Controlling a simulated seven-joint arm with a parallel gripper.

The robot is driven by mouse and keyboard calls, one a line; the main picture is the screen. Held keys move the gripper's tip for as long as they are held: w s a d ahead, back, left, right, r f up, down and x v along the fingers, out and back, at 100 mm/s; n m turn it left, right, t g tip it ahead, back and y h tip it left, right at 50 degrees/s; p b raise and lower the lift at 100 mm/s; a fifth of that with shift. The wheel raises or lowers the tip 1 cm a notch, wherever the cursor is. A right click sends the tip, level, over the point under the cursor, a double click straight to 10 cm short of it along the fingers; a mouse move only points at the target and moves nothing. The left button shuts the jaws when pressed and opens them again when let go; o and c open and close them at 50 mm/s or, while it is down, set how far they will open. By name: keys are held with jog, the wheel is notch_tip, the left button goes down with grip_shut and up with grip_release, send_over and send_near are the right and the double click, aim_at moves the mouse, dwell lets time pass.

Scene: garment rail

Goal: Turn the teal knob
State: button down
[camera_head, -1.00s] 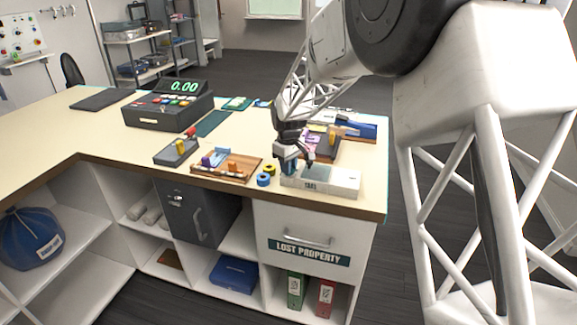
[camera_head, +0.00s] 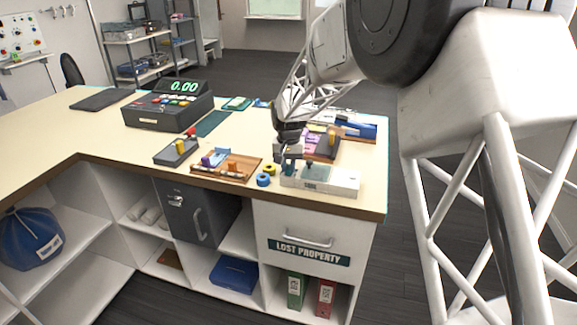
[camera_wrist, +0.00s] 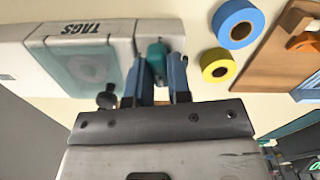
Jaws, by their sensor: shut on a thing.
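The teal knob (camera_wrist: 156,58) sits on the end of the white tag machine (camera_wrist: 105,38), which is marked TAGS in the wrist view. My gripper (camera_wrist: 160,70) has its two fingers around the knob, one on each side, and is shut on it. In the head view my gripper (camera_head: 288,160) reaches down to the left end of the white machine (camera_head: 340,181) near the counter's front edge. The knob is mostly hidden by the fingers there. A small dark round knob (camera_wrist: 107,98) stands beside the left finger.
A blue tape roll (camera_wrist: 237,24) and a yellow tape roll (camera_wrist: 218,65) lie close to the machine's knob end. A wooden tray (camera_head: 227,168) with small items lies left of them. A purple-and-brown organiser (camera_head: 322,145) stands behind. The counter's front edge is close.

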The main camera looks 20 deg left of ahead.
aim_at(289, 167)
jog(key=shift+m, duration=1)
jog(key=c, duration=1.1)
grip_release()
jog(key=shift+o, duration=0.2)
jog(key=shift+r, duration=0.15)
notch_tip(289, 167, up, 7)
jog(key=shift+f, duration=0.1)
jog(key=shift+r, duration=0.4)
